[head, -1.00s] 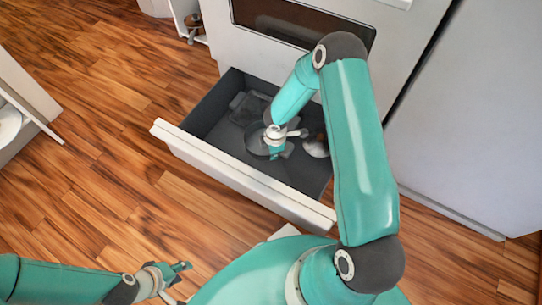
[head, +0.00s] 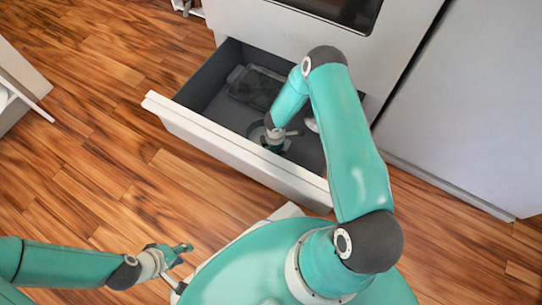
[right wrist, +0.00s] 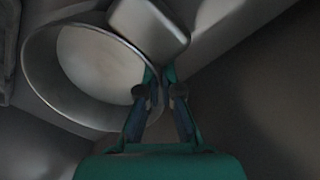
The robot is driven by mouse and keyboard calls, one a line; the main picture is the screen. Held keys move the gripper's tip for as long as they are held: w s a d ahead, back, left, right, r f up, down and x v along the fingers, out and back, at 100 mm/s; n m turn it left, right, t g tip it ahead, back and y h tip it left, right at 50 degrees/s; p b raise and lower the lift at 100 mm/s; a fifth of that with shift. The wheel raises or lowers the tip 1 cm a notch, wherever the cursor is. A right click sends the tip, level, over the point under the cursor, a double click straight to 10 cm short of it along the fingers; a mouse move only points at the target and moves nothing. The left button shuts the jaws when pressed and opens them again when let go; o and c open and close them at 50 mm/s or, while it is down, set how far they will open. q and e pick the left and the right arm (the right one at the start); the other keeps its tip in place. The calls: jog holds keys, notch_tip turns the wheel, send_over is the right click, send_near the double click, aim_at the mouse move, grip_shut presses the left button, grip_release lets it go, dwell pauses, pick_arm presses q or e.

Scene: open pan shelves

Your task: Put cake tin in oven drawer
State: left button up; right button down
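The oven drawer (head: 235,146) is pulled out below the oven, open at the top. My right gripper (head: 275,146) is down inside the drawer. I cannot tell whether the tin touches the drawer floor. My left gripper (head: 182,254) is empty, outside the drawer; its finger opening is unclear.
A dark rectangular pan (head: 255,86) lies at the back left of the drawer. A pale item (head: 311,124) is to the right of my right gripper. A metal box-shaped item (right wrist: 150,25) is close beside the tin. A white cabinet (head: 460,110) stands at right; the wooden floor (head: 100,140) at left is clear.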

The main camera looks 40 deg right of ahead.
notch_tip(320, 180, down, 3)
jog(key=shift+f+b, duration=0.2)
jog(key=shift+b, duration=0.3)
jog(key=c, duration=1.8)
grip_release()
jog(key=o, duration=0.5)
jog(key=shift+r, duration=0.3)
jog(key=r+p, duration=0.1)
jog(key=r, duration=0.2)
jog(key=r+p, duration=0.2)
jog(key=r, duration=0.2)
jog(key=r+p, duration=0.1)
jog(key=r, duration=0.3)
jog(key=shift+s+a+r, duration=0.1)
jog(key=shift+s+r, duration=0.15)
jog(key=shift+s, duration=0.15)
